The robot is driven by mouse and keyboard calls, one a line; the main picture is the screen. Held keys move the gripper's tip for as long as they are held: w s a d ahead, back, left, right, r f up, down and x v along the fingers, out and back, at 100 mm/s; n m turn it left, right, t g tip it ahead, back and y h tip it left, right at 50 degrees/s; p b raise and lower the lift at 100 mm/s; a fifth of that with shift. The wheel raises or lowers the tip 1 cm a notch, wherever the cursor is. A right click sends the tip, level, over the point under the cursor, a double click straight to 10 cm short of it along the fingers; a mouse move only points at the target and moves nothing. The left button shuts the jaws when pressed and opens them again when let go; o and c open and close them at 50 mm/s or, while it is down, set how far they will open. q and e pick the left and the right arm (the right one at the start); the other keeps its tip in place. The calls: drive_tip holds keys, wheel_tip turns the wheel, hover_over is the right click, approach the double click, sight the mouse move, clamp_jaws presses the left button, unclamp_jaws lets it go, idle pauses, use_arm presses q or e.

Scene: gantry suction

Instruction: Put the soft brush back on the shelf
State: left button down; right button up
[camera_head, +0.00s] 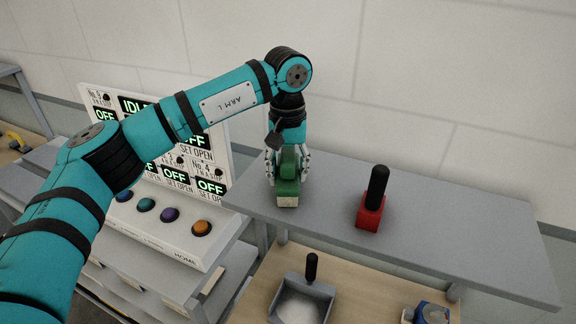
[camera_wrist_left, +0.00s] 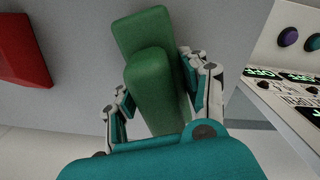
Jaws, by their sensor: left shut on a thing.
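The soft brush (camera_head: 287,188) is green with a pale strip along its lower edge. It is at the left end of the grey shelf (camera_head: 330,190). My left gripper (camera_head: 287,168) is shut on the brush from above, with a finger on each side of its grip. In the left wrist view the green brush (camera_wrist_left: 155,75) lies between the two fingers (camera_wrist_left: 160,100). The brush looks to be at the shelf surface, but I cannot tell whether it rests on it or hangs just above. My right gripper is not in view.
A red brush-like tool with a black handle (camera_head: 372,205) stands on the shelf to the right. Below are a grey dustpan (camera_head: 303,298) and a blue item (camera_head: 430,313) on a wooden surface. A control panel with coloured buttons (camera_head: 170,214) stands left. The shelf's right part is clear.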

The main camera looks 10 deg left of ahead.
sight(289, 154)
use_arm(q)
drive_tip(key=shift+s+d+f, duration=0.1)
drive_tip(key=c, duration=1)
unclamp_jaws()
drive_tip(key=shift+c, duration=0.2)
drive_tip(key=o, duration=0.4)
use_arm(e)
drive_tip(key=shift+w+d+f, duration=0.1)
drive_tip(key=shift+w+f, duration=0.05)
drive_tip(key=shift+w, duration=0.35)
use_arm(q)
drive_tip(key=shift+r, duration=0.3)
wheel_tip(289, 154, up, 4)
drive_tip(key=b, duration=0.2)
drive_tip(key=shift+b, duration=0.3)
wheel_tip(289, 154, up, 6)
drive_tip(key=shift+r+b, duration=0.25)
drive_tip(key=shift+b, duration=0.35)
drive_tip(key=shift+r, duration=0.6)
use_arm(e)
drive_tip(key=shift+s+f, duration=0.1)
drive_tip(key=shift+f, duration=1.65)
